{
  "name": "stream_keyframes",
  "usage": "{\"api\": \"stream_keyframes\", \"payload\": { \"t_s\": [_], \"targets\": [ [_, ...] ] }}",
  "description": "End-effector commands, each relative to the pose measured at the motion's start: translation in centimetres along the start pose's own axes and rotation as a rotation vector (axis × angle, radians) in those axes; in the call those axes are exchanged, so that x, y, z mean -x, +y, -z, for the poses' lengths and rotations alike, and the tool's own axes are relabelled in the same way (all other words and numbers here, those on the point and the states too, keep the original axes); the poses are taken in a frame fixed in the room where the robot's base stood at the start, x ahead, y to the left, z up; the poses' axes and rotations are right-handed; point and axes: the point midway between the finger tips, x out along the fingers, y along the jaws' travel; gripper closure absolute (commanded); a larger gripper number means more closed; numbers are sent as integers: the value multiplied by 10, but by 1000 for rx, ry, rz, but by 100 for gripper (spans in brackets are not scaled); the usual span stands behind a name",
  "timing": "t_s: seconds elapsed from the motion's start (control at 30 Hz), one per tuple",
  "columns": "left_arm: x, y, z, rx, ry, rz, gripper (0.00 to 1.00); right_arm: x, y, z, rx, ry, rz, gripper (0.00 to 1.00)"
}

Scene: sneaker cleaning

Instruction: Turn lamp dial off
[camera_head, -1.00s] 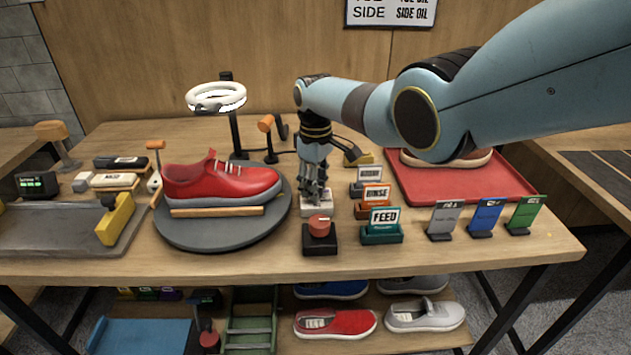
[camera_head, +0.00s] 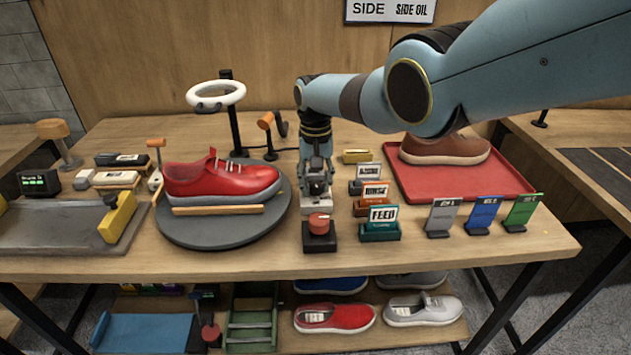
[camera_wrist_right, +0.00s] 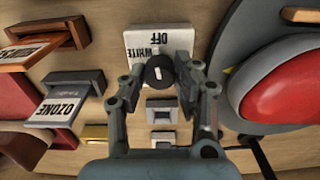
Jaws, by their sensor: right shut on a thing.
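The lamp dial (camera_wrist_right: 158,76) is a small dark round knob with a white mark, on a white box (camera_wrist_right: 143,43) printed OFF and WHITE. The box also shows in the head view (camera_head: 316,208), below my right gripper (camera_head: 317,190), which hides the dial there. In the right wrist view the two fingers of my right gripper (camera_wrist_right: 160,70) are closed on the dial from both sides. The ring lamp (camera_head: 216,106) is white and stands on a dark post behind the turntable. I cannot tell clearly whether it is lit. My left gripper is out of view.
A black box with a red knob (camera_head: 319,224) stands just in front of the dial box. A red sneaker (camera_head: 220,182) is on the turntable (camera_head: 190,232) to the left. Labelled holders, including FEED (camera_head: 381,232), stand to the right, before a red tray (camera_head: 410,191).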

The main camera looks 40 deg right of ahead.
Motion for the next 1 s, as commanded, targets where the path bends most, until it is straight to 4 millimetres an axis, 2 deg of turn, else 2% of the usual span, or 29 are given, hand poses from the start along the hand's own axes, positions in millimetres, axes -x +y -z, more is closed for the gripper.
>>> {"api": "stream_keyframes", "payload": {
  "t_s": [0.33, 0.9, 0.93, 1.0],
  "targets": [
    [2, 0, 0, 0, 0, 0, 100, 1, 0, 1, -148, 2, 1, 100],
    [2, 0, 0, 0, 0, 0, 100, 1, 0, 1, -178, 2, 1, 100],
    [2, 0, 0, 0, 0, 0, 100, 1, 0, 1, -178, 2, 1, 67],
    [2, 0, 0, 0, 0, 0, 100, 1, 0, 1, -177, 2, 1, 58]
  ]
}}
